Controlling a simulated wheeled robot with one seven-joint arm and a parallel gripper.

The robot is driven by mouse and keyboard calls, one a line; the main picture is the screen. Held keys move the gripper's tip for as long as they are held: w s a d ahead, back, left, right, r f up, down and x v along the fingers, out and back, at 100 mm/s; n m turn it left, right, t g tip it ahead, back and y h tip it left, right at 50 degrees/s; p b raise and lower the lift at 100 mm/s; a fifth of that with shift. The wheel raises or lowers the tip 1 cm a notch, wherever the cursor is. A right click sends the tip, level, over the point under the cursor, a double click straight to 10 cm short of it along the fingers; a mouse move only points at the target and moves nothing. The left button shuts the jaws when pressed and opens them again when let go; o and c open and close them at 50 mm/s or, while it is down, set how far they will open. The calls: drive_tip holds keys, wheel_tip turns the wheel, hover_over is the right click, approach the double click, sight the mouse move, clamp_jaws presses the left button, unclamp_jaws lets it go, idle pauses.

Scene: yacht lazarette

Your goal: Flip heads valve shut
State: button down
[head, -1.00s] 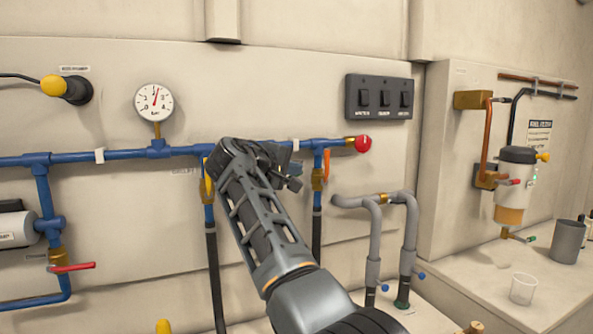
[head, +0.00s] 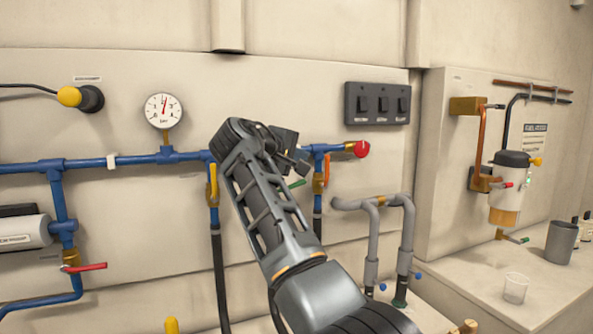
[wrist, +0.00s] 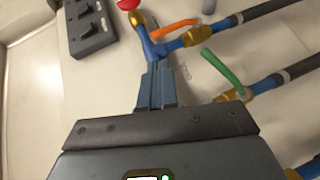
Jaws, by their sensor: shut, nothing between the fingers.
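Several lever valves sit on the branches below a blue pipe manifold; I cannot read which label says heads. A yellow lever (head: 213,180) lies along the left branch. An orange lever (head: 327,168) lies along the right branch and also shows in the wrist view (wrist: 175,29). A green lever (head: 298,184) shows just past my arm; in the wrist view (wrist: 222,70) it stands across its pipe. My gripper (wrist: 157,85) is shut and empty, its tips near the blue pipe by the orange lever; contact is unclear. In the head view my arm hides the middle branch.
A switch panel (head: 377,104) is above right of the gripper, near a red-ended brass fitting (head: 361,149). A gauge (head: 163,110) sits on the manifold. A red lever (head: 86,267) is lower left. Grey pipes (head: 372,240) rise at right, beside a counter with a cup (head: 515,288).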

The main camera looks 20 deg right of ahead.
drive_tip(key=s+a+r, duration=0.1)
drive_tip(key=s+r, duration=0.2)
drive_tip(key=r, duration=0.2)
drive_tip(key=shift+s+a+b, duration=0.25)
drive_tip(key=shift+a+b, duration=0.1)
drive_tip(key=shift+b, duration=0.05)
